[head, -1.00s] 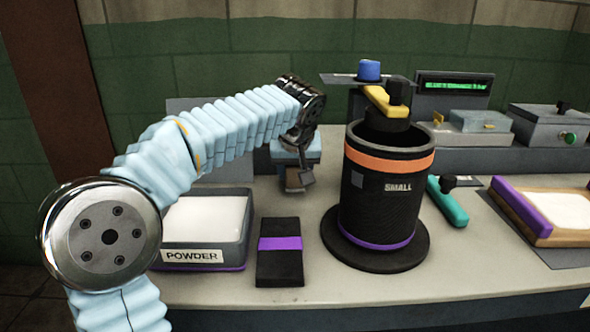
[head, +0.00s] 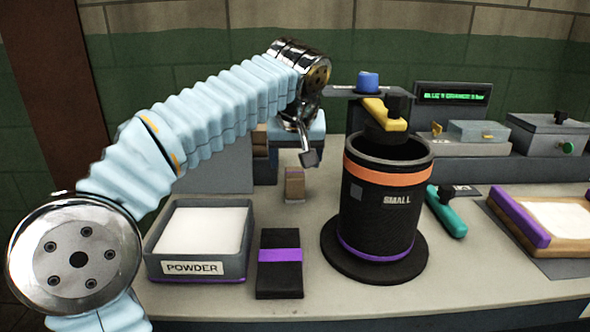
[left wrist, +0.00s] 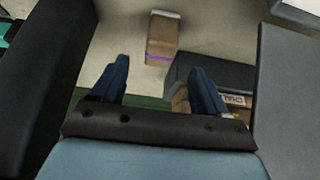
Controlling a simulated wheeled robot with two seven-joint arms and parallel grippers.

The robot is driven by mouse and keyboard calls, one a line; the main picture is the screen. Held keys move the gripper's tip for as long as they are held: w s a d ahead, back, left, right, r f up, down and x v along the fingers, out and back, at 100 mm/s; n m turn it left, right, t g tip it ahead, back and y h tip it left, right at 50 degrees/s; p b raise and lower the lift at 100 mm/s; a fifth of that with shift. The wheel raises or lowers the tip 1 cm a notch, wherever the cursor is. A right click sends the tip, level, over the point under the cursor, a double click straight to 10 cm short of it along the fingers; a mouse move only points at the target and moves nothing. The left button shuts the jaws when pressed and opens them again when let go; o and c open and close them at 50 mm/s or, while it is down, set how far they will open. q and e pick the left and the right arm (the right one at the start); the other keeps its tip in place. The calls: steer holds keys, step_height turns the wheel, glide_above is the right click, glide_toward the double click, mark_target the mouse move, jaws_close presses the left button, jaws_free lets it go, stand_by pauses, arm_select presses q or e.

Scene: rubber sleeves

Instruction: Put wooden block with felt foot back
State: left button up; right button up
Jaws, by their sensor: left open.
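The wooden block (head: 294,186) is a small brown block standing on the bench between the powder box and the black SMALL cylinder. In the left wrist view the block (left wrist: 162,36) shows a pale end and a purple line, and lies beyond the fingertips, apart from them. Its felt foot cannot be clearly made out. My left gripper (head: 308,157) is open and empty above the block; its two dark blue fingers (left wrist: 160,78) stand apart in the left wrist view. My right gripper is not in view.
The SMALL cylinder (head: 384,205) stands close on the right, with a yellow-handled part (head: 385,115) above it. The POWDER box (head: 200,268) and a black block with a purple band (head: 280,275) are in front. A teal-handled tool (head: 446,212) lies to the right.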

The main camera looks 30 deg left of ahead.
arm_select(q)
steer(key=shift+v, duration=1.55)
